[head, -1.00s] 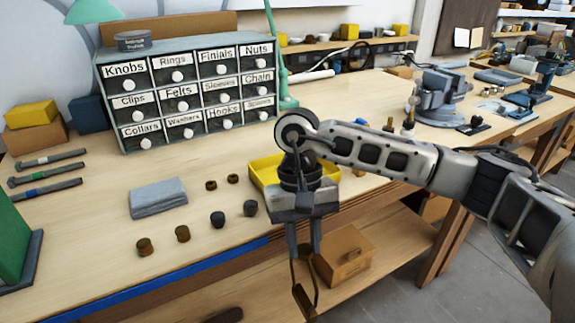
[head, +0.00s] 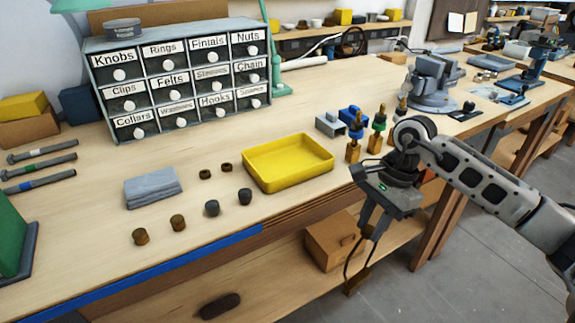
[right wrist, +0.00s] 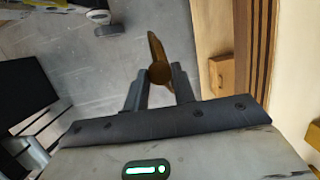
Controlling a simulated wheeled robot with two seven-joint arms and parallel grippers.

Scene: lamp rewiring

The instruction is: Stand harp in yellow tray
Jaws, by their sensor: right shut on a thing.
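The harp (head: 356,281), a thin bronze-brown loop, hangs down from my right gripper (head: 370,232), which is shut on it. The gripper points downward, off the bench's front edge and to the right of the tray. In the right wrist view the harp (right wrist: 158,72) sits between the two fingertips, seen nearly end-on, with floor behind it. The yellow tray (head: 290,162) lies flat on the bench near the front edge, fully visible and empty. My left gripper is not in view.
Several brass-and-coloured lamp sockets (head: 379,124) stand right of the tray. Small knobs (head: 212,208) and a folded grey cloth (head: 153,190) lie left of it. A labelled drawer cabinet (head: 178,78) stands behind. A cardboard box (head: 333,240) is on the lower shelf.

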